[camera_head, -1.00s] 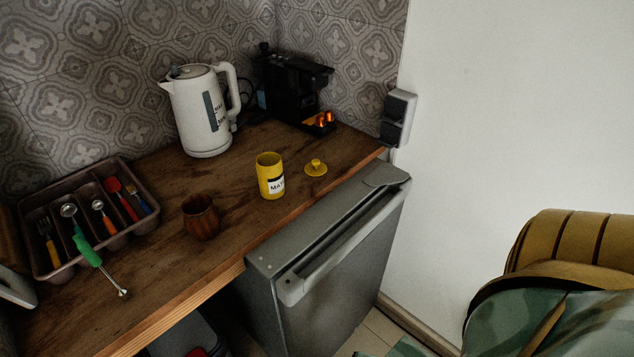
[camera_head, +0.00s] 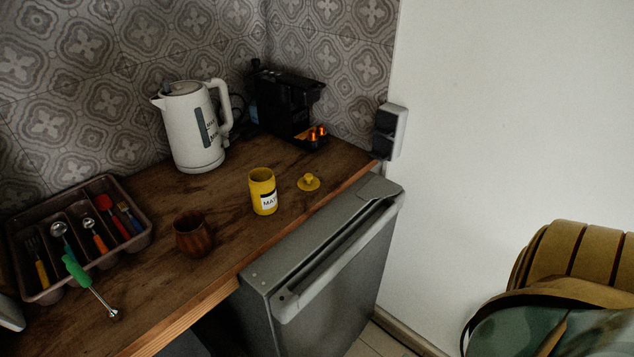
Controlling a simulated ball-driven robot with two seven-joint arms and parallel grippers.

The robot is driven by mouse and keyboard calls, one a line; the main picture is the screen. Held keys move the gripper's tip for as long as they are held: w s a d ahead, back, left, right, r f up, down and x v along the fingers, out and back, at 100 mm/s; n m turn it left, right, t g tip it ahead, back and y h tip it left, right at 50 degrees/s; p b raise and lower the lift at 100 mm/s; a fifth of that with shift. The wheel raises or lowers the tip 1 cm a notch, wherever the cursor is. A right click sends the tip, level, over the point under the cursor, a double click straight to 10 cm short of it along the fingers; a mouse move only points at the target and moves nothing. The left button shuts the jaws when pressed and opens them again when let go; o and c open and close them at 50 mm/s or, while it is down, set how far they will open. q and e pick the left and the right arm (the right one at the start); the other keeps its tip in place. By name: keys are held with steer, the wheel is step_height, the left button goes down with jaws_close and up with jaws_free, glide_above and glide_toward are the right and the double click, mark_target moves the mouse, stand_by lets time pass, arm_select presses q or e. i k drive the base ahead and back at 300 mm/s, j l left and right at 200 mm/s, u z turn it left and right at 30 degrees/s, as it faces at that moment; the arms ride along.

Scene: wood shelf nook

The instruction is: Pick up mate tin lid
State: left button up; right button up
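The yellow mate tin lid (camera_head: 308,183) lies on the wooden counter with its knob up, near the counter's right front edge. The yellow mate tin (camera_head: 262,191) stands upright and open just left of the lid, apart from it, with a white label on its front. Neither of my grippers shows in the head view.
A brown wooden cup (camera_head: 194,235) stands left of the tin. A white kettle (camera_head: 190,128) and a black coffee machine (camera_head: 287,103) stand behind. A grey fridge (camera_head: 330,275) is below the counter edge.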

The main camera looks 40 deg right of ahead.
mark_target(308, 182)
steer(key=i+l+z, duration=0.1)
steer(key=z, duration=0.35)
steer(key=i+z, duration=0.2)
steer(key=z, duration=0.2)
steer(key=i+l+z, duration=0.1)
steer(key=z, duration=0.35)
steer(key=u, duration=1.15)
steer(key=i+l, duration=0.05)
